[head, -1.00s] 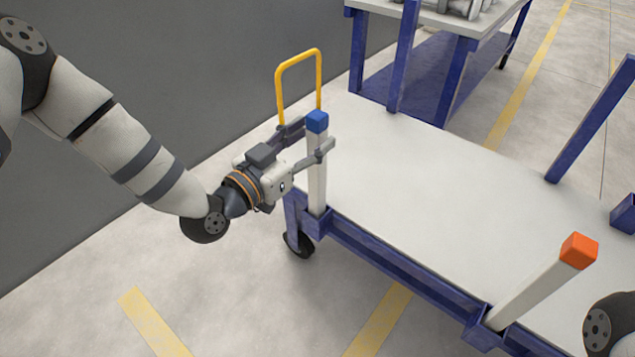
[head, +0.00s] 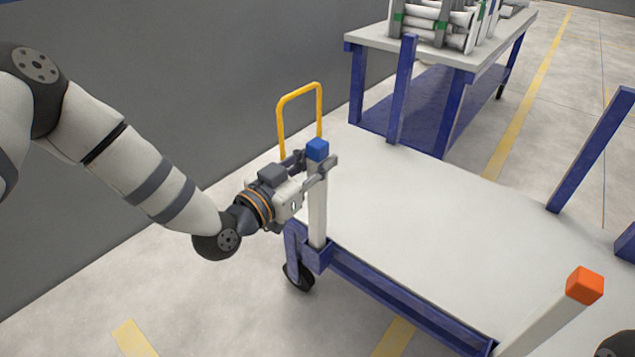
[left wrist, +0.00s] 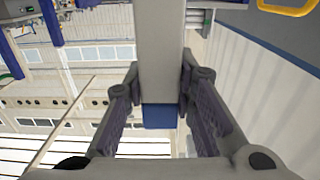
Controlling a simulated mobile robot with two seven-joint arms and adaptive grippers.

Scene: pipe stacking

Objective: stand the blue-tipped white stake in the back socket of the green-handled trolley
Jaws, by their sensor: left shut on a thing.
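The white stake (head: 317,205) with the blue tip (head: 317,149) stands upright at the left corner of a blue-framed trolley with a white deck (head: 420,220). Its lower end appears to be in the blue corner socket (head: 318,257). My left gripper (head: 318,168) is shut on the stake just below the tip. In the left wrist view the stake (left wrist: 160,50) runs between my fingers, with the blue tip (left wrist: 159,115) toward the camera. The handle (head: 299,92) at the trolley's left end looks yellow, not green. My right gripper is out of view.
Blue posts (head: 403,90) (head: 592,150) rise at the far side. Behind is a blue-legged table (head: 430,38) with white pipes (head: 437,22). A grey wall (head: 200,60) is at left. The deck is clear.

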